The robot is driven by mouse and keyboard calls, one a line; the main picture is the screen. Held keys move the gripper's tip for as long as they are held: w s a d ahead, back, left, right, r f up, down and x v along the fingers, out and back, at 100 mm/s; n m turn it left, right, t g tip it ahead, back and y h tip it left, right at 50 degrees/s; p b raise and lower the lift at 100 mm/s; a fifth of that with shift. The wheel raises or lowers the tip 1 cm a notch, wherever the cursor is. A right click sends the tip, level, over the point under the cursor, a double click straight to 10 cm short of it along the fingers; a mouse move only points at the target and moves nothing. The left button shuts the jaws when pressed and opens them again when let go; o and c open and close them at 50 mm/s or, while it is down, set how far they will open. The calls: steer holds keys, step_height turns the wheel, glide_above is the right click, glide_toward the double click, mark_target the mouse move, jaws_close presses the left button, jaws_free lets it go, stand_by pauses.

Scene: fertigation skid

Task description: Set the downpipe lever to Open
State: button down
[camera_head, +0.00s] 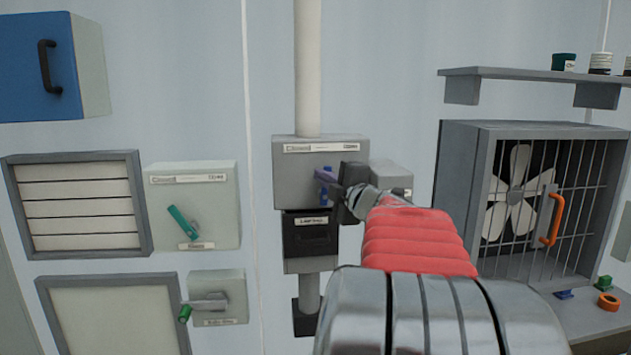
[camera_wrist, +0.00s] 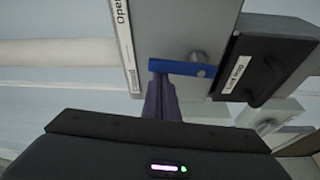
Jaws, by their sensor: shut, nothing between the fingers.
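The downpipe lever (camera_wrist: 180,68) is a blue bar on the front of a grey box (camera_head: 290,165) at the foot of a white downpipe. In the head view the lever (camera_head: 327,170) stands roughly upright, partly hidden by my gripper, its end toward the label strip (camera_head: 321,147). The strip's right end reads "Open" in the wrist view (camera_wrist: 122,14); its left end seems to read "Closed". My gripper (camera_wrist: 158,74) is shut and empty. Its purple fingertips are at the lever's free end, on its left side in the head view; whether they touch is unclear.
A black leaf trap drawer (camera_head: 310,235) sits right below the grey box. A teal lever (camera_head: 183,222) and a green-tipped lever (camera_head: 186,313) are on boxes to the left. A caged fan (camera_head: 512,195) with an orange handle stands right, under a shelf (camera_head: 530,74).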

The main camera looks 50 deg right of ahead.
steer(key=m, duration=0.1)
steer(key=s+d+m+h, duration=0.1)
steer(key=m, duration=0.1)
steer(key=d+m, duration=0.1)
steer(key=m, duration=0.1)
steer(key=shift+s+f+t+h, duration=0.15)
steer(key=shift+s+t+h, duration=0.15)
steer(key=shift+t, duration=0.1)
stand_by(0.3)
steer(key=s+a, duration=0.6)
steer(key=s, duration=0.1)
steer(key=shift+a, duration=0.3)
stand_by(0.4)
steer(key=shift+w, duration=0.1)
